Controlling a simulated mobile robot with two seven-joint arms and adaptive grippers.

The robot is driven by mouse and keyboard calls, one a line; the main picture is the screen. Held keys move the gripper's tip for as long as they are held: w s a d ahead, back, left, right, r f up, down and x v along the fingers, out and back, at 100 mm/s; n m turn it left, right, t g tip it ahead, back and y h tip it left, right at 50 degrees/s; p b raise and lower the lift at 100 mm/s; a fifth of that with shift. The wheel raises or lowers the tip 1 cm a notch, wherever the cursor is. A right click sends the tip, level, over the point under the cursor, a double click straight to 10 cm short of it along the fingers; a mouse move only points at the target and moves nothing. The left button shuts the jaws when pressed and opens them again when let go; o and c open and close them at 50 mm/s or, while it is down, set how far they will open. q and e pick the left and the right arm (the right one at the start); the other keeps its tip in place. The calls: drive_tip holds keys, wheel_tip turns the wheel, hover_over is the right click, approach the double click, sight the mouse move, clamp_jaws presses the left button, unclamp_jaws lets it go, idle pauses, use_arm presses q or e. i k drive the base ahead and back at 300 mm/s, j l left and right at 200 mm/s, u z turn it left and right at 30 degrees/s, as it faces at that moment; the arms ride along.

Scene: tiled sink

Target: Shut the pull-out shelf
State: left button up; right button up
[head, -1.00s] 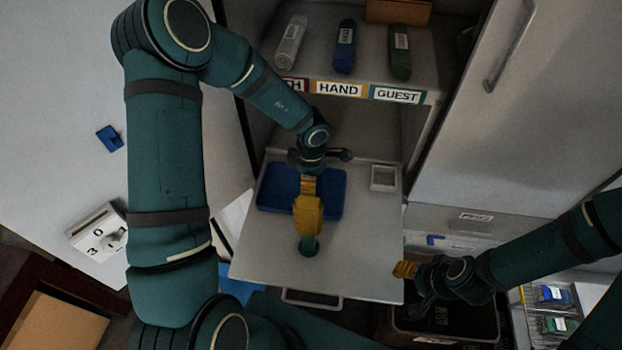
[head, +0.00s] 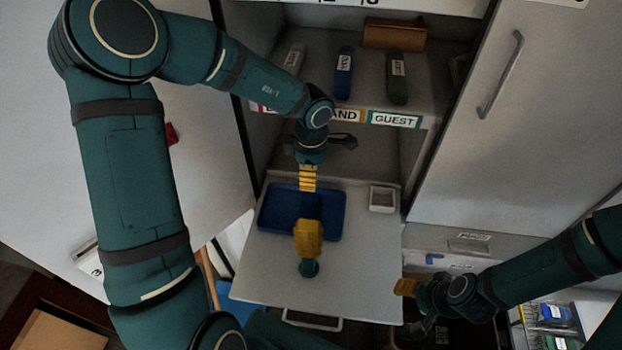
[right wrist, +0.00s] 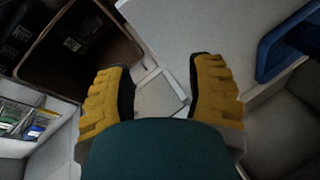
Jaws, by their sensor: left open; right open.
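The pull-out shelf (head: 350,262) is a pale grey board that extends out of an open cabinet bay in the head view. A handle (head: 312,319) is at its front edge. On the shelf sit a blue tray (head: 275,212) and a small white box (head: 382,199). A yellow object with a teal round end (head: 309,240) shows over the shelf; I cannot tell what it is. My left gripper (head: 308,180) is open, above the shelf's rear part by the blue tray. My right gripper (head: 410,302) is open beside the shelf's front right corner; its yellow fingers (right wrist: 165,88) are empty in the right wrist view.
A fixed shelf with labels (head: 394,119) and several bottles (head: 344,75) stands above the pull-out shelf. A closed door (head: 470,130) is at the right. A dark brown bin (right wrist: 75,50) and a rack of small packets (head: 555,315) lie at lower right.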

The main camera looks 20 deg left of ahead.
sight(356, 277)
drive_tip(key=k+j, duration=0.8)
drive_tip(key=k, duration=0.05)
